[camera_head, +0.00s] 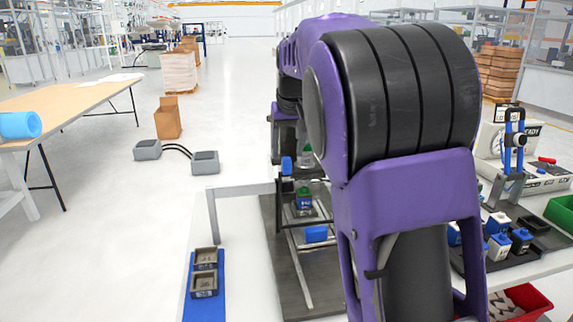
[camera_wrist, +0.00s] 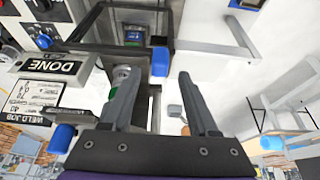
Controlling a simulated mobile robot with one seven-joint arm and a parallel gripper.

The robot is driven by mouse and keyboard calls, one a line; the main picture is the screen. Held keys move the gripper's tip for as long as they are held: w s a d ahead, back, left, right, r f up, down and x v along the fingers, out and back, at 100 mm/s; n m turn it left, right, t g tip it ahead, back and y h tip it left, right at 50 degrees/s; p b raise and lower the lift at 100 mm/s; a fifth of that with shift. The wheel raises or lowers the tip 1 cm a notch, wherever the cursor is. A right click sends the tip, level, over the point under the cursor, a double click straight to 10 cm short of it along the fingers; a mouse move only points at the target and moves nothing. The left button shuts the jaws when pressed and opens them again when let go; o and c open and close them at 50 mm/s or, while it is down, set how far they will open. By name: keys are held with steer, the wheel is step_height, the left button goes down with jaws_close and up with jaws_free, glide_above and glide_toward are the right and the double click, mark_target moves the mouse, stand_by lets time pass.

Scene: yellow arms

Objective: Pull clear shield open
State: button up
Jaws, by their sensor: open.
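My gripper (camera_wrist: 158,73) is open in the wrist view, with its two grey fingers apart and nothing held. A blue block-shaped piece (camera_wrist: 160,61) on a dark frame (camera_wrist: 120,48) appears just beyond and between the fingertips; I cannot tell the distance. The clear shield itself is hard to make out. In the head view, a fixture with metal rails (camera_head: 298,262) and a blue piece (camera_head: 286,166) stands left of my purple arm. My arm hides part of the fixture, and my gripper is not visible there.
A "DONE" sign (camera_wrist: 54,67) sits beside the frame in the wrist view. In the head view, a blue mat (camera_head: 187,300) holds two small grey boxes (camera_head: 205,272). Blue-and-white parts (camera_head: 497,245) and a red bin (camera_head: 527,298) are at right.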

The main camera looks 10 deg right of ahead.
mark_target(286, 159)
steer(key=shift+x, duration=2.2)
steer(key=shift+c, duration=0.2)
jaws_close()
